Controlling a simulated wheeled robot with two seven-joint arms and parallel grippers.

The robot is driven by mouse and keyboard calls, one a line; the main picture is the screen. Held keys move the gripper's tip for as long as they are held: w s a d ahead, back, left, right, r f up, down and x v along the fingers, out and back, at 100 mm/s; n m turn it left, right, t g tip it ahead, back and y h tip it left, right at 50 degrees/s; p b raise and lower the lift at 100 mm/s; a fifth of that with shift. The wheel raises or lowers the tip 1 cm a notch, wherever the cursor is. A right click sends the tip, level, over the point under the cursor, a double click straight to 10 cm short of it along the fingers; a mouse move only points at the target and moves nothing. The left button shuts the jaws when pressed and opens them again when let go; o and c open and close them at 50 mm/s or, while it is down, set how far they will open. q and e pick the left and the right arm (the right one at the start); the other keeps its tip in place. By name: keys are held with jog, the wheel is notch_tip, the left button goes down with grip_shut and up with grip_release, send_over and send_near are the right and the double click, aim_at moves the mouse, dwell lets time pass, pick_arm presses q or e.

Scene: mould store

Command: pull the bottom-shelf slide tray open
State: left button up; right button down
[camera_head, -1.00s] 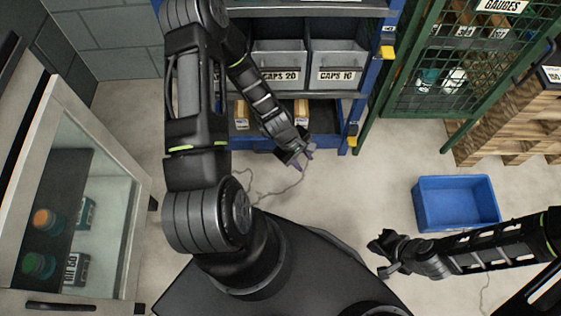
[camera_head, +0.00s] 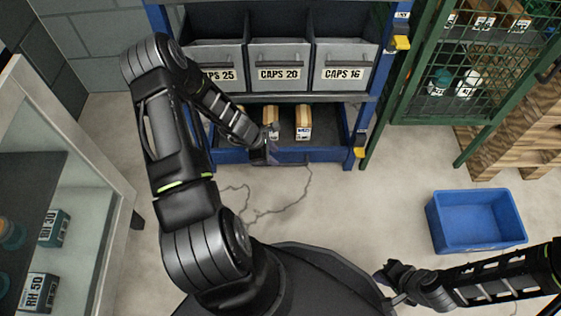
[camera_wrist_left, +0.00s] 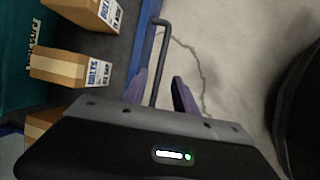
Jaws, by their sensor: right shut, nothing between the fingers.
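The bottom-shelf slide tray (camera_head: 318,154) has a blue front and dark floor, and sits low in the blue rack holding small cartons. Its dark bar handle (camera_head: 292,164) runs along the front; in the left wrist view the handle (camera_wrist_left: 158,50) reaches down between the two fingers. My left gripper (camera_head: 266,155) is at the left part of the tray front. In the wrist view this gripper (camera_wrist_left: 160,88) is open, a finger on each side of the bar, with gaps showing. My right gripper (camera_head: 386,276) is shut and empty, far from the tray.
Grey bins (camera_head: 278,67) fill the shelf above the tray. A green mesh door (camera_head: 425,100) stands open at the right. A blue crate (camera_head: 433,222) is on the floor at right. A glass-fronted cabinet (camera_head: 100,215) is at left. The floor before the tray is clear.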

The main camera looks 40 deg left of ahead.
aim_at(283, 163)
pick_arm(q)
jog(key=b+x, duration=0.2)
jog(key=x, duration=0.5)
jog(key=shift+f+b, duration=0.1)
jog(key=shift+b, duration=0.3)
grip_shut()
dwell(1.0)
